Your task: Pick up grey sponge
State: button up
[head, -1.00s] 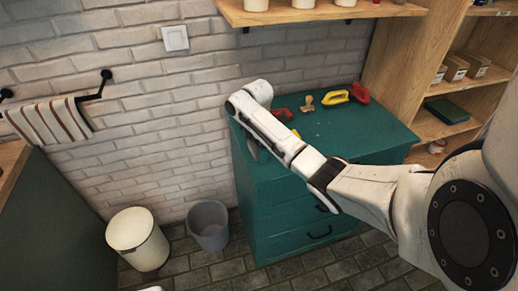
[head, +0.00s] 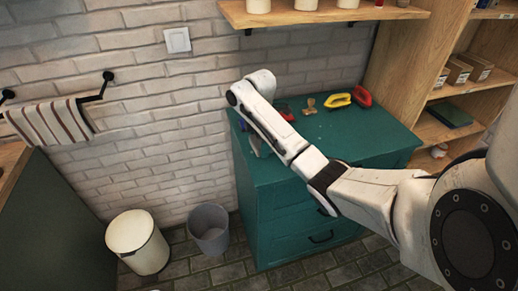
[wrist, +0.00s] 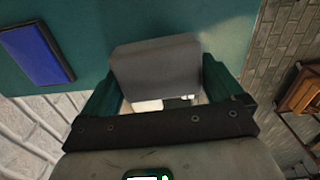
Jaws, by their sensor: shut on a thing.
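The grey sponge (wrist: 158,68) is a plain block seen in the wrist view, between the two fingers of my gripper (wrist: 160,90). My gripper is shut on it, with a finger at each side. Below it in that view is the green top of the cabinet (wrist: 110,18); I cannot tell how far the sponge is above it. In the head view my arm reaches over the left end of the cabinet (head: 345,150), and the arm hides the sponge and most of the gripper.
A blue block (wrist: 37,53) lies on the green top in the wrist view. A yellow-handled tool (head: 338,100), a red-handled tool (head: 362,97) and a wooden piece (head: 309,105) lie toward the back. A white bin (head: 138,242) and grey bucket (head: 209,229) stand on the floor.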

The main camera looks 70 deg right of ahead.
jog(key=s+a+r+p, duration=0.6)
jog(key=s+r, duration=0.3)
jog(key=s, duration=0.2)
jog(key=shift+s+a+r+p, duration=0.2)
jog(key=shift+a+p, duration=0.1)
jog(key=shift+a, duration=0.55)
jog(key=o, duration=0.5)
jog(key=c, duration=0.4)
